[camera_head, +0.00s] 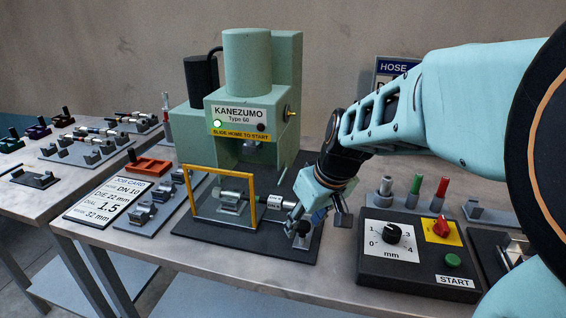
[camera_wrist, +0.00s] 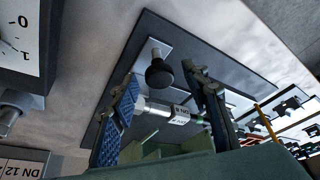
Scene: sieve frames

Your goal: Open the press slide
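The green press (camera_head: 245,90) marked KANEZUMO Type 60 stands on a dark base plate (camera_head: 245,248), with a yellow frame (camera_head: 191,195) at its front. A silver fitting with a white-labelled sleeve (camera_head: 275,202) lies along the slide at the press foot; the labelled sleeve (camera_wrist: 180,114) also shows in the wrist view. A black round knob (camera_wrist: 159,74) on a short silver stem stands at the slide's near end. My gripper (camera_head: 316,222) is open above the knob. In the wrist view its fingers (camera_wrist: 162,98) are apart, with the knob seen between them; no contact shows.
A control box (camera_head: 412,250) with a dial, red switch and green START button stands to the right. A job card (camera_head: 118,200) and fitting racks (camera_head: 150,215) lie left of the press. Upright coloured pins (camera_head: 414,190) stand behind the control box.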

